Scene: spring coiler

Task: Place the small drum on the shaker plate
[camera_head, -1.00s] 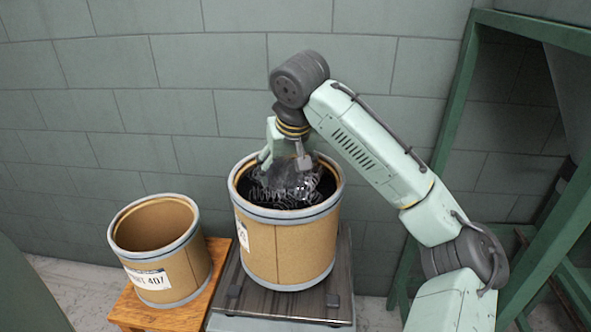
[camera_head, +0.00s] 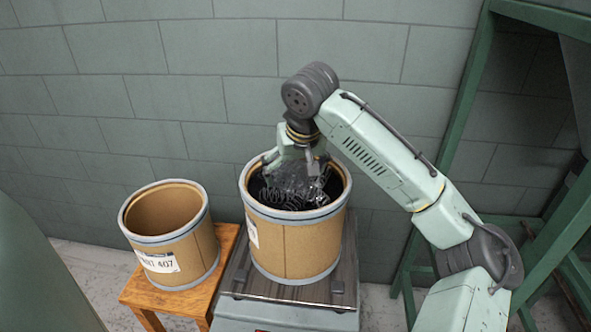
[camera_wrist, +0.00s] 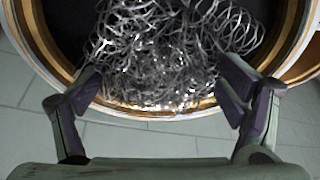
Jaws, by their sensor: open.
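A tan drum (camera_head: 300,248) with grey hoops stands upright on a dark plate (camera_head: 240,280), which looks like the shaker plate. A tangle of shiny wire springs (camera_head: 298,190) lies inside it. A second tan drum (camera_head: 190,246), looking a little smaller and empty, stands on the wooden stool to its left. My gripper (camera_head: 292,165) is over the right drum's mouth, open, with its fingers at the springs. In the wrist view my gripper (camera_wrist: 160,85) has its fingers spread wide, with the springs (camera_wrist: 165,50) between and beyond them. Nothing is clearly held.
The wooden stool (camera_head: 226,250) stands close beside the grey machine base (camera_head: 285,315). A green steel frame (camera_head: 465,110) rises on the right. A block wall (camera_head: 150,100) is close behind the drums. A green surface (camera_head: 35,270) fills the lower left.

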